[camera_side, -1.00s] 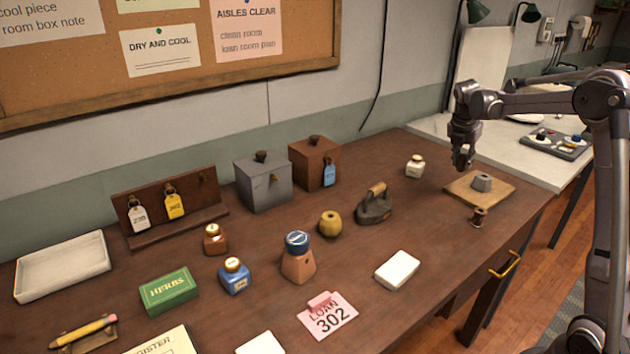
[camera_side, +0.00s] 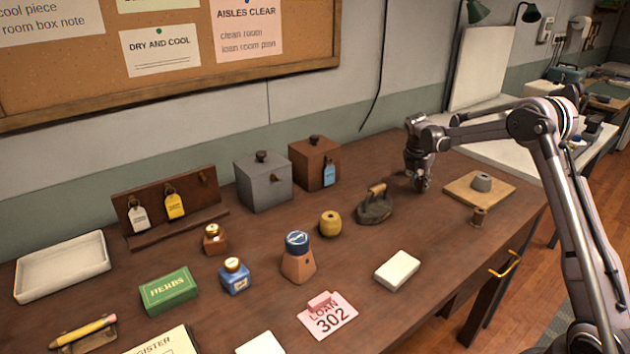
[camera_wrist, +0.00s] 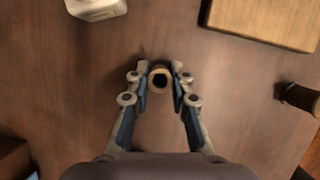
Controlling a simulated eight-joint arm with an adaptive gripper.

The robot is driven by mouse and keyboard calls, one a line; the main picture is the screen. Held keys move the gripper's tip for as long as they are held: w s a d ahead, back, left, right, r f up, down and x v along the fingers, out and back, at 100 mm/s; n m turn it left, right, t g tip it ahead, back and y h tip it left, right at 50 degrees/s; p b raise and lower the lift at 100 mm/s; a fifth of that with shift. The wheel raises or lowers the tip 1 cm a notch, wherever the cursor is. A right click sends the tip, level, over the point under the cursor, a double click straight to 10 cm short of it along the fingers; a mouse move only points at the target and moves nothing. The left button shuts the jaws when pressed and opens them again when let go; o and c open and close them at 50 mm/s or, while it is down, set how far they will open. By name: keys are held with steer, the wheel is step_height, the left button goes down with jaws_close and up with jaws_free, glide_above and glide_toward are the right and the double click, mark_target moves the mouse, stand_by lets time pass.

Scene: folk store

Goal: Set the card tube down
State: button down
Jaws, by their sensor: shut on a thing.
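My gripper (camera_side: 421,186) is low over the brown table, between the dark flat iron (camera_side: 374,206) and the wooden board (camera_side: 503,197). In the wrist view, my gripper (camera_wrist: 160,84) is shut on the card tube (camera_wrist: 160,70), a small round brown tube with a dark open end, seen nearly end-on between the fingertips. In the side view I cannot make the tube out against the gripper, and I cannot tell whether it touches the table.
A brown spool (camera_side: 478,216) stands in front of the board. Bare table surrounds the tube.

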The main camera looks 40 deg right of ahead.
steer(key=shift+f, duration=0.3)
steer(key=c, duration=1.2)
jaws_free()
steer(key=shift+r, duration=0.1)
